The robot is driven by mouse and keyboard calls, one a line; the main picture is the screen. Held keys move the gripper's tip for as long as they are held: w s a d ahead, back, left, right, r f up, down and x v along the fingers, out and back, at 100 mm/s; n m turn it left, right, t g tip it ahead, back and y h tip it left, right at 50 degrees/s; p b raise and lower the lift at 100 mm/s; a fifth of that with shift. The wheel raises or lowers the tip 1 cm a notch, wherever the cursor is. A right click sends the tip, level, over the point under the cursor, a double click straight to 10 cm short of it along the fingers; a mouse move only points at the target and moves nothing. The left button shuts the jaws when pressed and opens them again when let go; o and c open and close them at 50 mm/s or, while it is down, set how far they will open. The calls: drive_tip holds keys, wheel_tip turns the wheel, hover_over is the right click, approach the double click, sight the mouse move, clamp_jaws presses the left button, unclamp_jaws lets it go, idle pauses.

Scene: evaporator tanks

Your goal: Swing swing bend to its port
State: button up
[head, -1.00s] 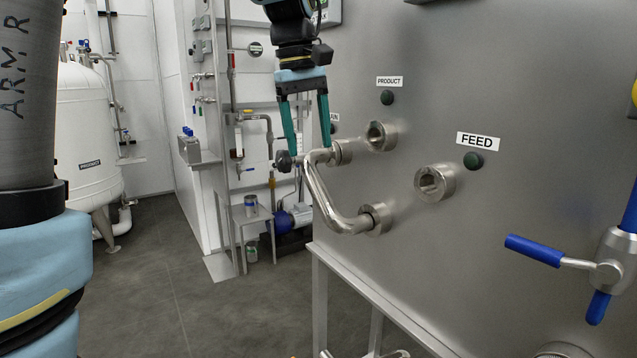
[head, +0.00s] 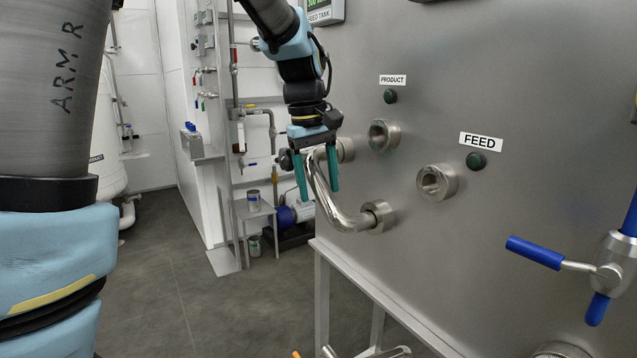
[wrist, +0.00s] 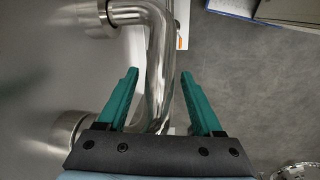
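The swing bend (head: 343,217) is a polished U-shaped steel pipe on the steel panel. Its lower end meets a collar (head: 380,216); its upper end is at the left port (head: 346,149), partly behind my gripper. My gripper (head: 319,194) points down with its teal fingers either side of the bend. The wrist view shows the pipe (wrist: 159,70) between the open fingers (wrist: 158,75), with gaps on both sides. The FEED port (head: 437,183) and the PRODUCT port (head: 383,135) are open sockets to the right.
A blue-handled valve (head: 608,274) projects at the right. FEED (head: 481,142) and PRODUCT (head: 393,79) labels sit above dark green round fittings. A metal frame (head: 365,312) stands below the panel.

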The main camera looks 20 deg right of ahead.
clamp_jaws()
idle(0.3)
idle(0.9)
